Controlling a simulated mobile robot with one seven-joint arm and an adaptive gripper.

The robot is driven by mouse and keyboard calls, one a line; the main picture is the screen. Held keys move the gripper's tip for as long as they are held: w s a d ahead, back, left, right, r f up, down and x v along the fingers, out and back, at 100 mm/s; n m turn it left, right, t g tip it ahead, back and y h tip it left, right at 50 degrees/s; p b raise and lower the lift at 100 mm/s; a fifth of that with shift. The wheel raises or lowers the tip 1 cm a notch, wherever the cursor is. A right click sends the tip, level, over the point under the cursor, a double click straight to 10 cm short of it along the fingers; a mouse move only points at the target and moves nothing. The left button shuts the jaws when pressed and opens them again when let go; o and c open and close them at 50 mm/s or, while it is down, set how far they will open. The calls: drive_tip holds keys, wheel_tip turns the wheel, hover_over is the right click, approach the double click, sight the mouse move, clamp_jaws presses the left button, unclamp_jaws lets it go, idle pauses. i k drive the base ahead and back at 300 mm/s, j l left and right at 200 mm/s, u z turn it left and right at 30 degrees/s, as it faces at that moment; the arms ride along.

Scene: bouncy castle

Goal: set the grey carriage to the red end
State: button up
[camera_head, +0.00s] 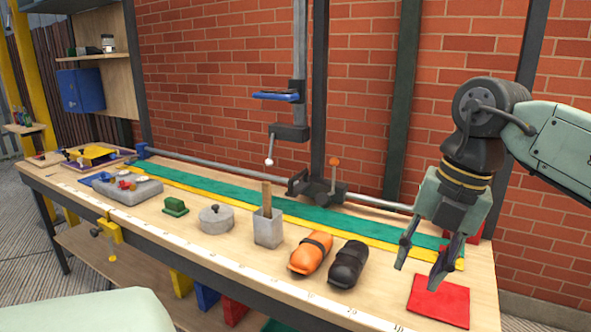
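A dark grey carriage (318,190) sits on the grey horizontal rail (225,168) along the back of the bench, right of the rail's middle. A lever with an orange knob (334,162) stands up from it. A red block (474,231) shows at the rail's right end, partly hidden behind my gripper. My gripper (417,277) points down over the right end of the bench, above a red mat (439,301). Its fingers are apart with nothing between them. It is to the right of the carriage and apart from it.
A vertical post (300,40) carries a blue plate (275,96) and a white-knobbed lever (269,161). An orange case (311,252), a black case (348,264), a grey holder (268,228) and a lidded pot (216,219) stand in front of the green strip (230,190).

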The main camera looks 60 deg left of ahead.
sight(308, 186)
drive_tip(key=i+j, duration=0.1)
drive_tip(key=j, duration=0.35)
drive_tip(key=i+j, duration=0.1)
drive_tip(key=j, duration=0.35)
drive_tip(key=i+j, duration=0.1)
drive_tip(key=j, duration=0.35)
drive_tip(key=i+j, duration=0.1)
drive_tip(key=j, duration=0.3)
drive_tip(key=i+j, duration=0.1)
drive_tip(key=j, duration=0.35)
drive_tip(key=i+j, duration=0.1)
drive_tip(key=j, duration=0.35)
